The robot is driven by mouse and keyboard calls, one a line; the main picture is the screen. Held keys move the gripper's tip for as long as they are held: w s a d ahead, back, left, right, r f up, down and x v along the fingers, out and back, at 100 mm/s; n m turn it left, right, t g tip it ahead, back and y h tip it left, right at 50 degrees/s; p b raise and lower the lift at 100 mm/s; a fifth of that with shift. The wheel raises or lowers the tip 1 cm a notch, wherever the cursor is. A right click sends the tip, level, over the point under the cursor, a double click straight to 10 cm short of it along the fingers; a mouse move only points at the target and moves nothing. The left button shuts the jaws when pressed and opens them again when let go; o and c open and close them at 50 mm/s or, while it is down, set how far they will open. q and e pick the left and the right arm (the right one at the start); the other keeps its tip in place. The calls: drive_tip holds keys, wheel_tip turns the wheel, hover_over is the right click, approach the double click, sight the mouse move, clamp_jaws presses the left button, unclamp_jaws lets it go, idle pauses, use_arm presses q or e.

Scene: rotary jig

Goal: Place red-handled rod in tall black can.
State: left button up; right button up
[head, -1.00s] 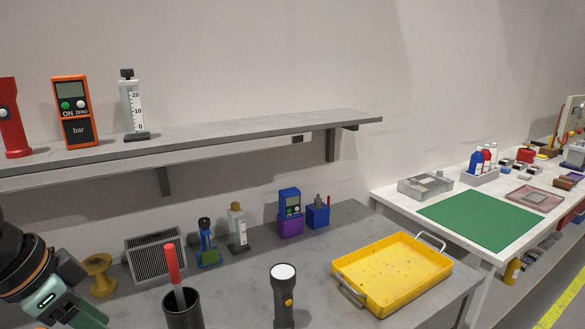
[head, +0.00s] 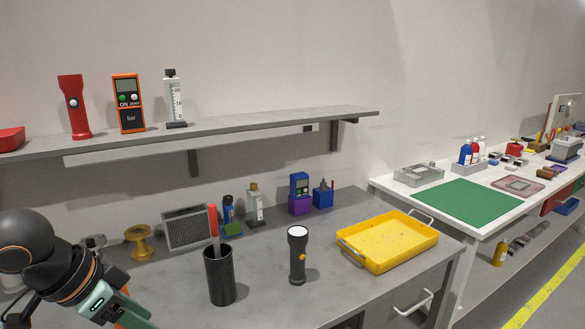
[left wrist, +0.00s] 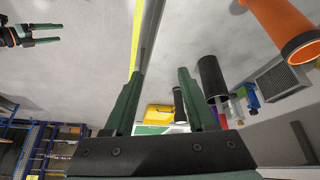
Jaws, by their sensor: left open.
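The red-handled rod (head: 213,222) stands in the tall black can (head: 219,275) in the head view, its red handle and some grey shaft above the rim. The can stands upright on the grey bench. In the left wrist view the black can (left wrist: 212,80) is right of my fingers; I cannot make out the rod there. My left gripper (left wrist: 160,73) is open with nothing between its green fingers. In the head view it (head: 130,315) is at lower left, left of the can and apart from it. My right gripper (left wrist: 48,34) shows at the wrist view's upper left, its fingers apart.
A black flashlight (head: 297,258) stands right of the can. A yellow spool (head: 139,241) and a grey vented box (head: 187,229) are behind it. A yellow tray (head: 389,258) lies at the bench's right. A shelf (head: 240,126) hangs above. An orange object (left wrist: 285,25) is close in the wrist view.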

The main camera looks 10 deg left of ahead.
use_arm(q)
drive_tip(key=w+d+f+t+h+p, duration=0.1)
drive_tip(key=w+d+f, duration=0.1)
drive_tip(key=d+f, duration=0.3)
drive_tip(key=w+d+f+n+t+h+p, duration=0.1)
drive_tip(key=w+d+f, duration=0.15)
drive_tip(key=f, duration=0.45)
drive_tip(key=w+d+f+t+h, duration=0.1)
drive_tip(key=w+d+f, duration=0.15)
drive_tip(key=f, duration=0.25)
drive_tip(key=s+d+f+n+t+y+p, duration=0.1)
drive_tip(key=s+d+f+n+y+p, duration=0.1)
drive_tip(key=s+f, duration=1.4)
drive_tip(key=shift+s+f+n+t+y, duration=0.15)
drive_tip(key=shift+f+n+t+y, duration=0.15)
drive_tip(key=shift+n+y, duration=0.4)
use_arm(e)
drive_tip(key=r, duration=0.4)
drive_tip(key=shift+w+r, duration=0.2)
drive_tip(key=shift+r, duration=0.1)
